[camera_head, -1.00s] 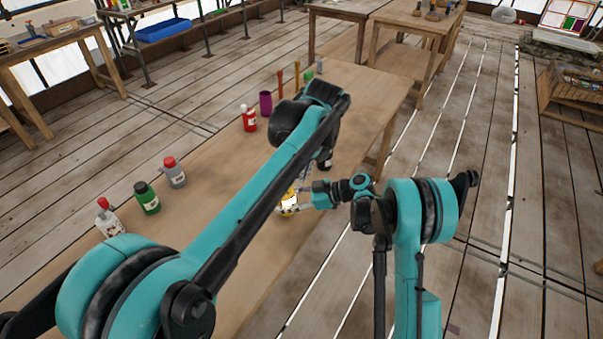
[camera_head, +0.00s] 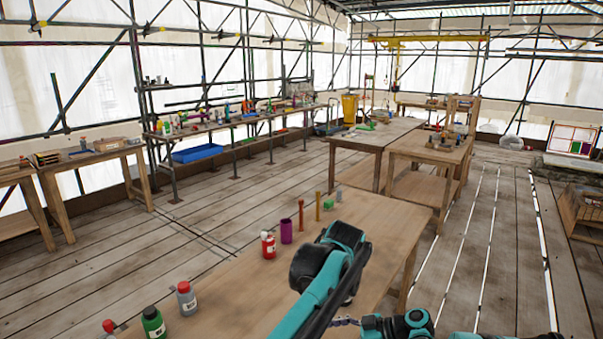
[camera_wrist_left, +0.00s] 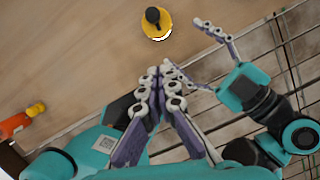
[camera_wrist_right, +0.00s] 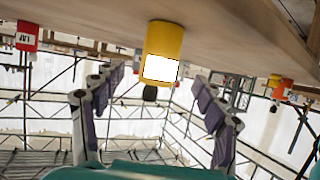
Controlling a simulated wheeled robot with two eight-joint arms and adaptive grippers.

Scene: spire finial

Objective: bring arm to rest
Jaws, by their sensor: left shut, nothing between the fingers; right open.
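My left gripper (camera_wrist_left: 165,78) is shut and empty in the left wrist view, its fingertips together just above the bench. A yellow bottle with a black cap (camera_wrist_left: 157,26) stands beyond the fingertips, apart from them. My right gripper (camera_wrist_left: 200,50) shows to the right of the bottle, its fingers spread. In the right wrist view, which looks upside down, the open fingers (camera_wrist_right: 155,85) spread to either side of the yellow bottle (camera_wrist_right: 165,42); I cannot tell whether they touch it. In the head view my arms fill the lower middle and right, and the fingers are mostly hidden or out of frame.
The wooden bench (camera_head: 235,285) holds a red bottle (camera_head: 268,246), a purple cup (camera_head: 286,232), upright sticks (camera_head: 301,215), a grey bottle with a red cap (camera_head: 186,299) and a green bottle (camera_head: 153,323). Other tables (camera_head: 430,148) stand behind. Floor at right is open.

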